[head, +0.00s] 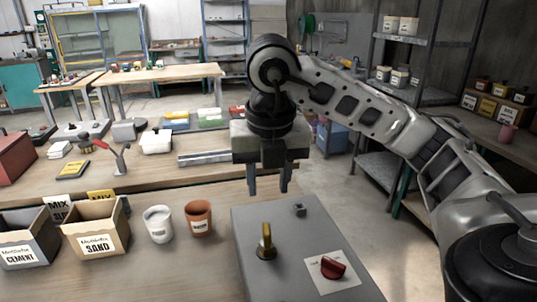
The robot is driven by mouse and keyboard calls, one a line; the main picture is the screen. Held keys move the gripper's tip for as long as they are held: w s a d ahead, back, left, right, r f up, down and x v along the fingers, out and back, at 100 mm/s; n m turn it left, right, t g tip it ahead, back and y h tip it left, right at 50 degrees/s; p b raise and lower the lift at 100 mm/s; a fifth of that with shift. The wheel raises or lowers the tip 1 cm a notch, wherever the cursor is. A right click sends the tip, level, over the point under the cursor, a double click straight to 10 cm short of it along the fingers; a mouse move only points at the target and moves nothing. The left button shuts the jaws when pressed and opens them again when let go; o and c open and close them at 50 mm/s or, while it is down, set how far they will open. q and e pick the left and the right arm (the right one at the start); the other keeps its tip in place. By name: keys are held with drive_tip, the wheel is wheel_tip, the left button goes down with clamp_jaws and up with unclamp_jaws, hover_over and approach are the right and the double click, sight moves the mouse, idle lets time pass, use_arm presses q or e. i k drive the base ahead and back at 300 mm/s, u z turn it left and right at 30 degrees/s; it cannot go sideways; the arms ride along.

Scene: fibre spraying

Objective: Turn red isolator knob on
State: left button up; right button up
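The red isolator knob (333,267) sits on a pale square plate (318,284) on top of a grey box (292,272). A brass-coloured lever (266,241) stands upright on the same box, left of the knob. My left gripper is out of view.
A sand box (97,243), a cement box (27,252), a white cup (158,224) and a brown cup (199,217) stand left of the grey box. A bench behind them holds tools and trays. Shelves stand at the right. The space above the knob is clear.

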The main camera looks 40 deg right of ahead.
sight(332, 270)
drive_tip(key=k, duration=1)
